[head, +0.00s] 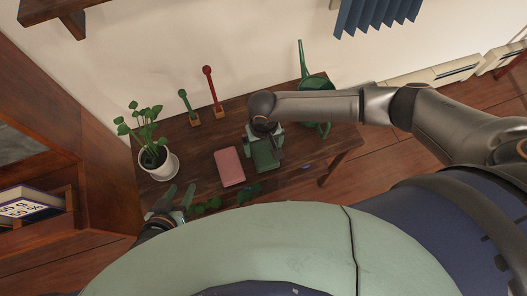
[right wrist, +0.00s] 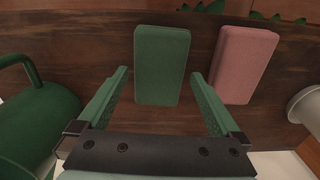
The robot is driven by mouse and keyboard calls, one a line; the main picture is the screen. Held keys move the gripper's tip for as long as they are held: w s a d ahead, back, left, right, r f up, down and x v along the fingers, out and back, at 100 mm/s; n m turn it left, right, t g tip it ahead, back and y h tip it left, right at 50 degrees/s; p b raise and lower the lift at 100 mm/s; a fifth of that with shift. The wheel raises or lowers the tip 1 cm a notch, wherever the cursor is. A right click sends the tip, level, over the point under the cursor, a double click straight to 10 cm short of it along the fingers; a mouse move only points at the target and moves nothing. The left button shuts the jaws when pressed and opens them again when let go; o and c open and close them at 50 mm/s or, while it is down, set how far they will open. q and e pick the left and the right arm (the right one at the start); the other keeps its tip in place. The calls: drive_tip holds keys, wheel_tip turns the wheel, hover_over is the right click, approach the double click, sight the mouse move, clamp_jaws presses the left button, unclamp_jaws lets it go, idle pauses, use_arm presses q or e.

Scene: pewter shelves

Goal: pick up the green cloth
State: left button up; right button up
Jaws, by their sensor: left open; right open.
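The green cloth (head: 265,155) is a folded dark green block lying flat on the dark wooden table. In the right wrist view the green cloth (right wrist: 162,65) lies ahead, between the lines of the two fingers. My right gripper (head: 264,138) is open and empty, just above the cloth's far end in the head view; in the wrist view its fingertips (right wrist: 160,78) stand on either side of the cloth. I cannot tell the height gap. My left gripper (head: 176,196) is open and empty near the table's left front edge.
A folded pink cloth (head: 229,167) lies just left of the green one. A white potted plant (head: 158,163) stands at the left, a green watering can (head: 316,90) at the back right. Red (head: 212,90) and green (head: 187,106) upright tools stand at the back. Green leafy pieces (head: 207,205) lie in front.

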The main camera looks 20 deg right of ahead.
drive_tip(key=shift+f, duration=0.75)
drive_tip(key=shift+c, duration=0.4)
drive_tip(key=c, duration=1)
